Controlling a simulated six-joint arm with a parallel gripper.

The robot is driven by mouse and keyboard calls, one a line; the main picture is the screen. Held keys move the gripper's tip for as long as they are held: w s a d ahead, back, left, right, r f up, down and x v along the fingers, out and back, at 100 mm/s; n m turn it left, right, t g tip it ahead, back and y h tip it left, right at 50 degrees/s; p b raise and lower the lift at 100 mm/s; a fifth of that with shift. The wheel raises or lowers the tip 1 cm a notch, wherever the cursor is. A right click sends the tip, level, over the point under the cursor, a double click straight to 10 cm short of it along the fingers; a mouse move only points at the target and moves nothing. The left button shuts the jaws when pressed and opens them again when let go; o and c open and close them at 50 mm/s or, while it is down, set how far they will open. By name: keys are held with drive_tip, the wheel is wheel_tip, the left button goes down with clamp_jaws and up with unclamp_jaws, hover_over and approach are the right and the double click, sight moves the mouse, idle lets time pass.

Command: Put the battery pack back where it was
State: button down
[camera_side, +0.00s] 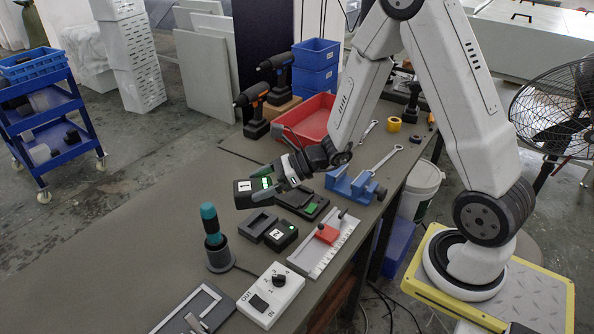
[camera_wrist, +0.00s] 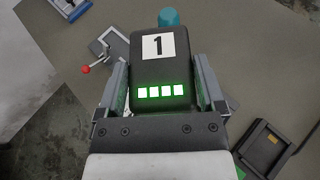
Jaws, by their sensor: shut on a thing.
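My gripper (camera_side: 277,182) is shut on the battery pack (camera_side: 250,193), a black block with a white "1" label and several lit green squares. The wrist view shows the pack (camera_wrist: 160,75) upright between both fingers. It is held in the air above the bench, left of the black charger (camera_side: 308,204) with a green patch. Below it, an empty black holder (camera_side: 257,224) sits beside a second black pack (camera_side: 281,236) labelled "2".
A teal-handled tool (camera_side: 211,224) stands in a grey cup to the left. A blue vise (camera_side: 355,186) and red tray (camera_side: 308,118) are behind and right.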

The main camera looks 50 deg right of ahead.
drive_tip(key=s+a+f+n+g+y, duration=0.3)
drive_tip(key=s+f+n+g, duration=0.2)
drive_tip(key=s+n+g, duration=0.55)
drive_tip(key=s+d+f+n+g+h, duration=0.4)
drive_tip(key=s+d+n+g+h, duration=0.2)
drive_tip(key=d+n+g+h, duration=0.45)
drive_tip(key=w+d+n+t+h, duration=0.1)
drive_tip(key=w+d+n+h, duration=0.3)
drive_tip(key=d+n+h, duration=0.8)
drive_tip(key=w+d+r+n+t+h, duration=0.1)
drive_tip(key=w+d+n+t+h, duration=0.1)
drive_tip(key=w+d+n+t, duration=0.2)
drive_tip(key=w+d+r+n+t+h, duration=0.1)
drive_tip(key=w+d+n+t+h, duration=0.1)
drive_tip(key=w+d+n+t, duration=0.2)
drive_tip(key=shift+w+n+t, duration=1.4)
drive_tip(key=shift+w+n, duration=0.4)
drive_tip(key=shift+w, duration=0.45)
drive_tip(key=shift+f, duration=0.1)
